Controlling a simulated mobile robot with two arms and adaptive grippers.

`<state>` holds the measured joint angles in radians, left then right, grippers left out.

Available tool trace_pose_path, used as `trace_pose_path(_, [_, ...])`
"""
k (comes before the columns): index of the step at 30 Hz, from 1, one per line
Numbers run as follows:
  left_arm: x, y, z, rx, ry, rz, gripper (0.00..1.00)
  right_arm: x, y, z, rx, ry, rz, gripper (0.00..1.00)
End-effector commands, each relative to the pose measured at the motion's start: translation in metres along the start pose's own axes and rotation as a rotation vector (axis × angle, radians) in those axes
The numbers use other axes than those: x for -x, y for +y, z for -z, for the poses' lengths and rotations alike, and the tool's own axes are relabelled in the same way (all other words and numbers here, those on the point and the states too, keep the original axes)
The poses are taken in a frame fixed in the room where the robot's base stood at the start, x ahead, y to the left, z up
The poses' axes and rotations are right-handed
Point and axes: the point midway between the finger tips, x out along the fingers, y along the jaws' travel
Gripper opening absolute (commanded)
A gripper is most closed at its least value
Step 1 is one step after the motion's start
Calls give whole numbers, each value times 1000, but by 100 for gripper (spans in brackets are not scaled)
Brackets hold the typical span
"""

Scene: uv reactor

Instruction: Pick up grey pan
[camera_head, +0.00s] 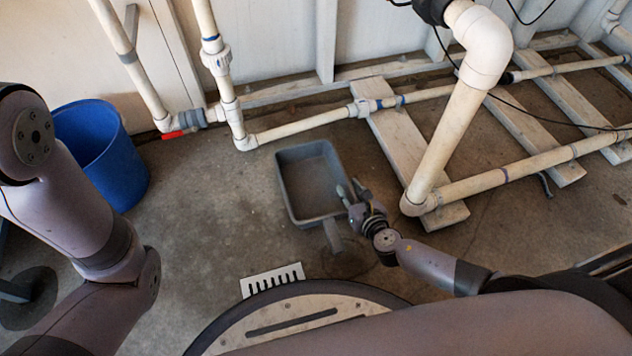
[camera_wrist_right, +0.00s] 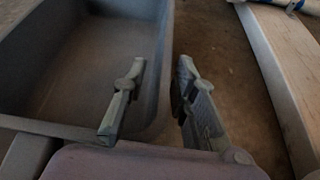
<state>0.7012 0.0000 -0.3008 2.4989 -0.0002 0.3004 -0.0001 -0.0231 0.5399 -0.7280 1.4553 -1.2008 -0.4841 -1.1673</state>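The grey pan (camera_head: 312,180) is a rectangular, open-topped, empty tray on the concrete floor, with a short handle (camera_head: 332,236) pointing towards me. It fills the left of the right wrist view (camera_wrist_right: 75,65). My right gripper (camera_head: 354,191) is at the pan's near right side. In the right wrist view the fingers (camera_wrist_right: 160,95) are apart, one over the pan's inside and one outside its right wall. Whether either finger touches the wall is unclear. My left arm shows at the left, but its gripper is not in view.
A blue bucket (camera_head: 103,155) stands at the left. White pipes (camera_head: 300,127) run behind the pan and to its right, over pale wooden boards (camera_head: 400,140). One board (camera_wrist_right: 275,70) lies close to the right gripper. The floor left of the pan is clear.

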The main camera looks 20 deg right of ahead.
Motion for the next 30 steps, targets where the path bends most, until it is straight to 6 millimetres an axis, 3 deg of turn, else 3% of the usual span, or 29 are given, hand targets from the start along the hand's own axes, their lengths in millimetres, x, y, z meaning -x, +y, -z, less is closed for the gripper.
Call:
trace_pose_path(8, [2,0,-3,0,-7,0,40,1,3,3,0,1,-1,26])
trace_pose_path(20, [1,0,5,0,8,0,40,1,3,3,0,1,0,0])
trace_pose_path(30, [2,0,0,-1,-1,0,40,1,2,3,0,1,0,0])
